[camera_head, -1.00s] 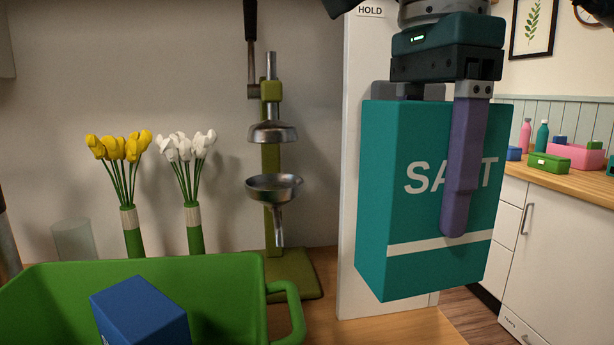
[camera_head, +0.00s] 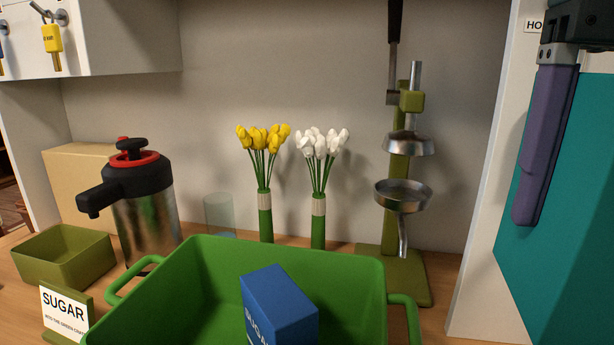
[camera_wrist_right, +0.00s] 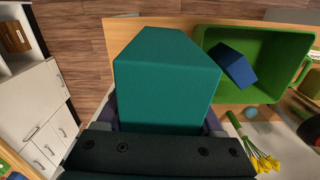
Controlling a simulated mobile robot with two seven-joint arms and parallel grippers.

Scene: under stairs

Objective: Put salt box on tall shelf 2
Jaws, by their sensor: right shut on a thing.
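The teal salt box (camera_head: 556,215) is held up at the right edge of the head view, partly cut off by the frame. My right gripper (camera_head: 545,145) is shut on it, with one purple finger along the box's near side. In the right wrist view the salt box (camera_wrist_right: 165,80) fills the middle, between the fingers of the gripper (camera_wrist_right: 165,118). The box hangs in the air, to the right of the green crate in the head view. My left gripper is not in view. No shelf labelled as tall shelf 2 can be made out.
A green crate (camera_head: 345,265) holds a blue sugar box (camera_head: 280,305). Behind it stand yellow flowers (camera_head: 264,140), white flowers (camera_head: 322,145) and a juice press (camera_head: 405,170). A flask (camera_head: 140,200), an olive bin (camera_head: 65,255) and a sugar sign (camera_head: 66,315) are at left. A white upright panel (camera_head: 490,200) stands at right.

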